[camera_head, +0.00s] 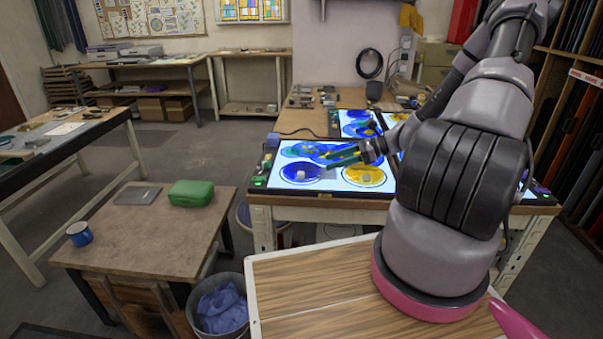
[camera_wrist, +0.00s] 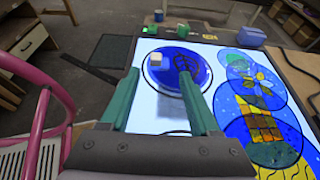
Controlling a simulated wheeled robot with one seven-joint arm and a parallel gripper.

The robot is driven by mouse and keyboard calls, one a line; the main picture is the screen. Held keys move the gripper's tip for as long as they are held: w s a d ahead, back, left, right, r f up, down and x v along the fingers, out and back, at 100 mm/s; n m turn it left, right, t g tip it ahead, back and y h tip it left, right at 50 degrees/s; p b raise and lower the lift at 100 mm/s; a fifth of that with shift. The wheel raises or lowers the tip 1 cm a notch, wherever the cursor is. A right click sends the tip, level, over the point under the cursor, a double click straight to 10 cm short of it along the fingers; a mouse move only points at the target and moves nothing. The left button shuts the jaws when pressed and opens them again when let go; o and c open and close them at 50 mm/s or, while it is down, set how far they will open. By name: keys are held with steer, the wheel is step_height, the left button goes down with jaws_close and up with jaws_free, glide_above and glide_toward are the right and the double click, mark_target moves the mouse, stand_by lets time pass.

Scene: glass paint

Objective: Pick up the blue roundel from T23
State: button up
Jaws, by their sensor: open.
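The blue roundel (camera_head: 292,168) lies flat on the front left of a lit light table (camera_head: 322,186). The height of the fingertips above the glass is hard to judge. No T23 label is legible.
More painted discs (camera_wrist: 250,105) overlap on the panel. A wooden table (camera_head: 140,228) stands at left.

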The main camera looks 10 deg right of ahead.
mark_target(302, 173)
steer(key=x, duration=0.4)
steer(key=shift+a+f, duration=0.15)
steer(key=shift+a, duration=0.1)
steer(key=shift+s+f+x, duration=0.1)
steer(key=shift+x, duration=1.25)
steer(key=shift+s+f+x, duration=0.15)
steer(key=shift+x, duration=1.15)
jaws_close()
